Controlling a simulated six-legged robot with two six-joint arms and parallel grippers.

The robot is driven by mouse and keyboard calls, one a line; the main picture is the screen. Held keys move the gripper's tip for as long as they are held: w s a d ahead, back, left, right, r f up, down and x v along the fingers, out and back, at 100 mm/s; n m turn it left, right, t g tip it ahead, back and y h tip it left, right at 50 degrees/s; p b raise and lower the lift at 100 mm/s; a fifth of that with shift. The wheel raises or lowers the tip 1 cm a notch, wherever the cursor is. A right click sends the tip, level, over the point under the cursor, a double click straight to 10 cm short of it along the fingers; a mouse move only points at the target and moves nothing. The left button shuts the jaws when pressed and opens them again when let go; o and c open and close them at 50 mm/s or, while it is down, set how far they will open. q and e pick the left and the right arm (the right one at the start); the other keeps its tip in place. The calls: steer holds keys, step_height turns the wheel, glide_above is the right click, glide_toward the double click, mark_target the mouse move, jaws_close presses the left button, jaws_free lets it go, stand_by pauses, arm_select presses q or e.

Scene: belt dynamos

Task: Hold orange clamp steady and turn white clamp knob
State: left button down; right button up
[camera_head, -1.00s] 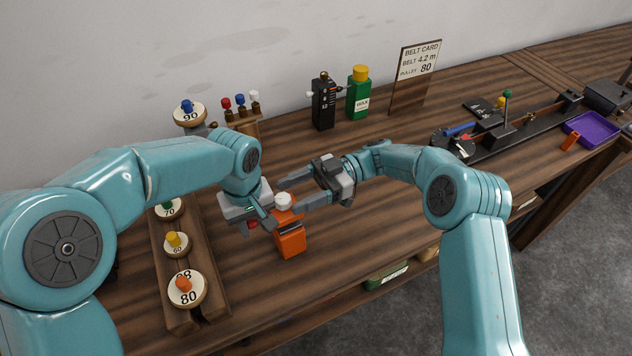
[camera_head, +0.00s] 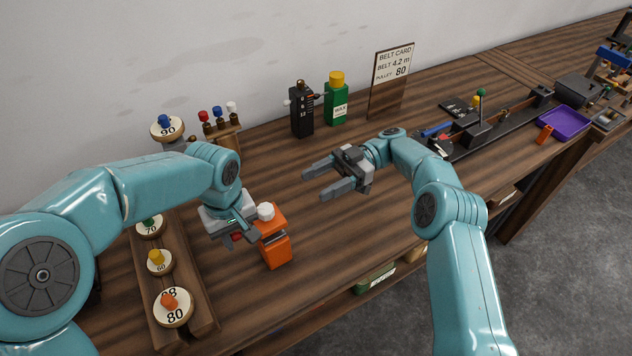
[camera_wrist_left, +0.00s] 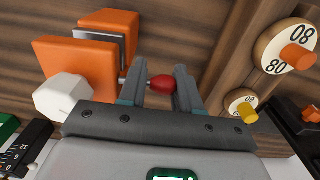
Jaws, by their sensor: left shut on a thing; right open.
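The orange clamp (camera_head: 276,250) stands upright on the bench. Its white knob (camera_head: 265,211) is on top; in the left wrist view the white knob (camera_wrist_left: 64,98) is at the left, beside the orange body (camera_wrist_left: 75,65). My left gripper (camera_head: 246,235) is at the clamp's left side. In the left wrist view its fingers (camera_wrist_left: 160,88) are closed about a red tip (camera_wrist_left: 162,84) on a thin rod from the clamp. My right gripper (camera_head: 318,183) is open and empty, to the right of and above the white knob, clear of it.
A wooden rack with numbered pulleys (camera_head: 172,307) lies left of the clamp. A black box (camera_head: 302,115), a green bottle (camera_head: 336,102) and the belt card (camera_head: 393,72) stand at the back. A purple tray (camera_head: 563,122) is far right. The middle bench is free.

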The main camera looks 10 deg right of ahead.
steer(key=m, duration=0.5)
steer(key=m+t+h, duration=0.7)
steer(key=m+h, duration=0.1)
steer(key=m, duration=2.8)
glide_toward(268, 208)
steer(key=x, duration=0.8)
steer(key=shift+a+f, duration=0.25)
